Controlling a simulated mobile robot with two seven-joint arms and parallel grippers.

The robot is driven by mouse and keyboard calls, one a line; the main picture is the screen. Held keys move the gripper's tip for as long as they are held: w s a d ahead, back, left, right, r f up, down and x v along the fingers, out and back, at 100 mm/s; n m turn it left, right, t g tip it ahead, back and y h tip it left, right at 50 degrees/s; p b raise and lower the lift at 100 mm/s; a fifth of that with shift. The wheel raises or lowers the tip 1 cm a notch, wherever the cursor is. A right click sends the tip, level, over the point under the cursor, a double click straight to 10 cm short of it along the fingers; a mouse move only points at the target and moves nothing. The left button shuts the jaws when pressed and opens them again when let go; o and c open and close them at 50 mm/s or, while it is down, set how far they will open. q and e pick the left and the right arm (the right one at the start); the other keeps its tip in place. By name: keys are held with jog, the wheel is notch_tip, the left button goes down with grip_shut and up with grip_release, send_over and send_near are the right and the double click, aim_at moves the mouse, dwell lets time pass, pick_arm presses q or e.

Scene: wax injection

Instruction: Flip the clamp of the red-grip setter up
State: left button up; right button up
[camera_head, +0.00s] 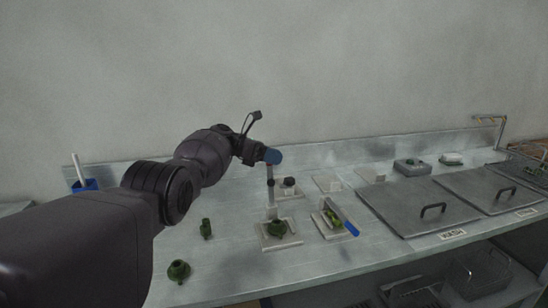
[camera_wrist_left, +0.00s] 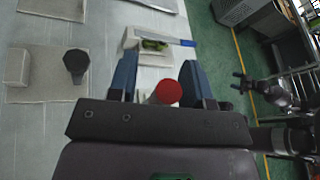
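The red-grip setter's pale base (camera_head: 292,242) stands at the front of the bench with a green wax piece (camera_head: 276,228) on it. Its clamp lever (camera_head: 270,188) rises upright, its top at my left gripper. In the left wrist view the round red grip (camera_wrist_left: 168,92) shows end-on between the blue fingers, closer to the right-hand finger. My left gripper (camera_head: 272,157), also in the wrist view (camera_wrist_left: 157,82), is open around the grip, with a gap on the left side. My right gripper (camera_wrist_left: 239,83) shows small at the right of the wrist view, open and empty, away from the bench.
A blue-handled setter (camera_head: 351,229) with a green piece stands just right. A black-knobbed setter (camera_head: 289,182) stands behind. Loose green pieces (camera_head: 206,228) (camera_head: 178,271) lie left. Lidded tanks (camera_head: 405,205) fill the right side.

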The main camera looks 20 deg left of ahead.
pick_arm(q)
jog(key=shift+s+a+r, duration=0.1)
jog(key=shift+a+r, duration=0.15)
jog(key=shift+a, duration=0.2)
jog(key=v, duration=0.9)
jog(key=shift+s+a, duration=0.15)
jog(key=shift+a, duration=0.2)
